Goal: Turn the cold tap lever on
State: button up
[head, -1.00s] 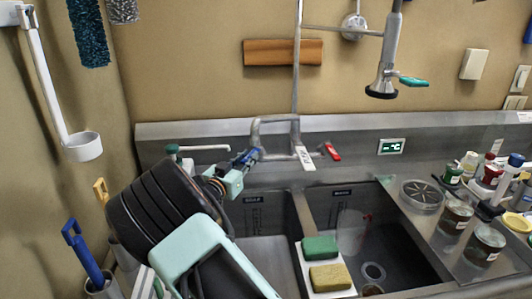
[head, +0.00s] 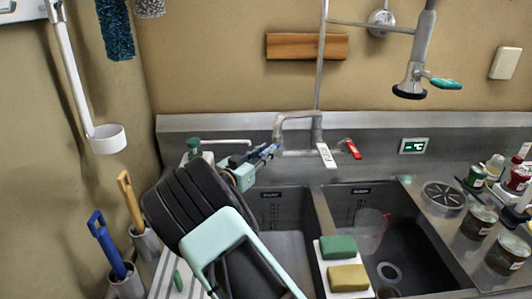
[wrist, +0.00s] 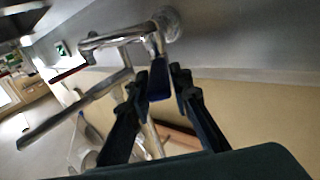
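The mixer tap (head: 300,120) is a chrome fitting on the sink's back wall. A blue lever (head: 271,151), which looks like the cold one, sticks out at its left side. A red lever (head: 349,148) is at its right. My gripper (head: 258,160) is at the left end of the tap, by the blue lever. In the wrist view, my gripper (wrist: 160,82) has its two dark fingers apart, with the dark blue lever (wrist: 158,78) between their tips. I cannot tell whether either finger touches it. The fingertips are small and partly hidden in the head view.
A white tag-like piece (head: 326,155) hangs at the tap's front. A pale pipe with a green knob (head: 193,145) stands behind my arm. Sponges (head: 338,247) lie on the sink divider. A spray head (head: 410,82) hangs at upper right. Jars (head: 478,220) crowd the right counter.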

jog(key=o, duration=0.3)
jog(key=shift+s, duration=0.1)
jog(key=v, duration=0.7)
jog(key=shift+s+a, duration=0.1)
